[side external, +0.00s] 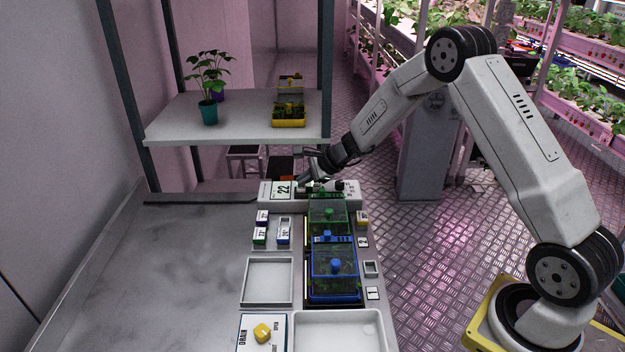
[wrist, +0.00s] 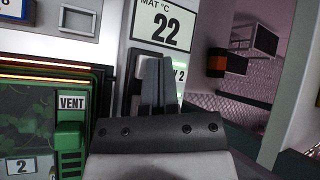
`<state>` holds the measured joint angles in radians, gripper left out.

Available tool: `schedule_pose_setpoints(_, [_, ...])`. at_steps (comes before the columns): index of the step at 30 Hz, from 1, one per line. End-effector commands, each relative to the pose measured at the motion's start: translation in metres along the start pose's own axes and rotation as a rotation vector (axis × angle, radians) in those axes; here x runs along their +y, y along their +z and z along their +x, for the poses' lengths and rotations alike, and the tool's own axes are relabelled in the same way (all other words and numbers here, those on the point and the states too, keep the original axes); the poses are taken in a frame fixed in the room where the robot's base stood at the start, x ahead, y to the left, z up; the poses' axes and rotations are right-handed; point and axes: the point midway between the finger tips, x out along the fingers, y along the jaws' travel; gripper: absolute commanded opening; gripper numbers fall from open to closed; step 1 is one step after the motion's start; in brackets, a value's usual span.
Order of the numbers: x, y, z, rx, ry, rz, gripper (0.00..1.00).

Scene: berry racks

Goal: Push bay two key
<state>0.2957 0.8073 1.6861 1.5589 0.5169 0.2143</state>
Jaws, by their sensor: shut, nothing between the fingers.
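The white control panel (side external: 266,196) stands at the back of the bench with a display reading 22. In the wrist view, the display (wrist: 163,27) reads MAT °C 22. Below it, a greenish lit label (wrist: 180,75) ends in "Y 2", its start covered by my fingers. I cannot make out the bay two key itself; my fingers cover that part of the panel. My gripper (wrist: 157,62) is shut and empty, its fingertips over the panel just under the display. It also shows in the side view (side external: 306,182), low at the panel; contact cannot be told.
A green-lidded box (side external: 328,207) with a VENT label (wrist: 72,104) sits close to my gripper. A blue-lidded box (side external: 333,263) is nearer the front. A shelf (side external: 240,135) with potted plants hangs above the back. The bench's left side (side external: 170,270) is clear.

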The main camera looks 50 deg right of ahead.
Motion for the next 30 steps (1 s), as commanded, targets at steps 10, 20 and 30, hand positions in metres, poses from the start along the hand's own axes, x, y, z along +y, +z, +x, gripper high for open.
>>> schedule_pose_setpoints(10, [0.0017, -0.0016, 0.0021, 0.0, 0.001, 0.0, 0.0])
schedule_pose_setpoints(20, [0.0011, -0.0011, 0.0014, 0.0, 0.0, 0.0, 0.0])
schedule_pose_setpoints(30, [-0.0041, 0.0042, -0.0059, 0.0, 0.0, 0.0, 0.0])
